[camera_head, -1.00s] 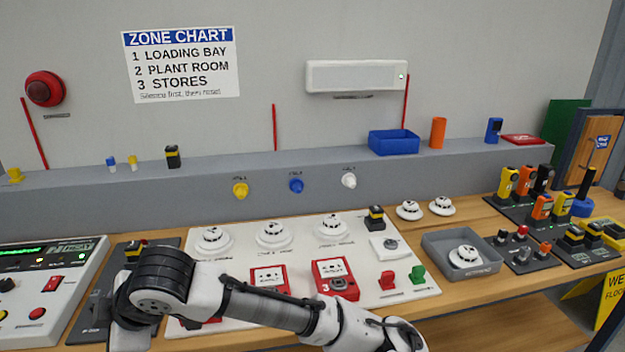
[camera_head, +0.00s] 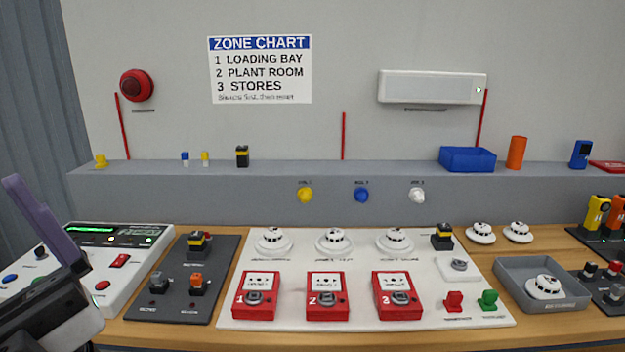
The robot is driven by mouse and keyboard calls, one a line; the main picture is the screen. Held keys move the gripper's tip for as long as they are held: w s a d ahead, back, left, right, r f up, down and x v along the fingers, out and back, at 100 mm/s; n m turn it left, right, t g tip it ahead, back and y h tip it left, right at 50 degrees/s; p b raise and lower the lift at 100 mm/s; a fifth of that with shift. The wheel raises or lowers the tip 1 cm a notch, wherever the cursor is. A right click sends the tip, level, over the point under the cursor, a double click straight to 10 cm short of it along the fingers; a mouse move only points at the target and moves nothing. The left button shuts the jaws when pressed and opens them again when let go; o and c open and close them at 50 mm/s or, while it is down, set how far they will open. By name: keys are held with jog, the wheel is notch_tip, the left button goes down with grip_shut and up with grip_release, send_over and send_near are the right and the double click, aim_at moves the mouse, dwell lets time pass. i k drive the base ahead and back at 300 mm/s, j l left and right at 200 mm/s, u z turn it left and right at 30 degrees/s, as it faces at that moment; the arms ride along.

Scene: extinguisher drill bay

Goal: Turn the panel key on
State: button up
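The white control panel (camera_head: 135,268) stands at the left end of the bench, with a lit green display (camera_head: 90,229), a red rocker switch (camera_head: 119,261), a red button (camera_head: 102,285) and a blue button (camera_head: 10,278). A small black knob (camera_head: 40,251), which looks like the panel key, shows on its left part beside my finger; its turn position is too small to read. My gripper (camera_head: 46,225) is at the lower left, in front of the panel and covering part of it. One long dark finger shows; the gap between fingers is not clear, and no held thing is visible.
A dark board (camera_head: 180,305) with small switches lies right of the panel. A white board (camera_head: 290,333) carries detectors and red call points. A grey tray (camera_head: 520,303) with a detector is farther right. A grey ledge (camera_head: 255,208) runs behind the bench.

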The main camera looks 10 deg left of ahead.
aim_at(40, 251)
jog(key=u, duration=1.5)
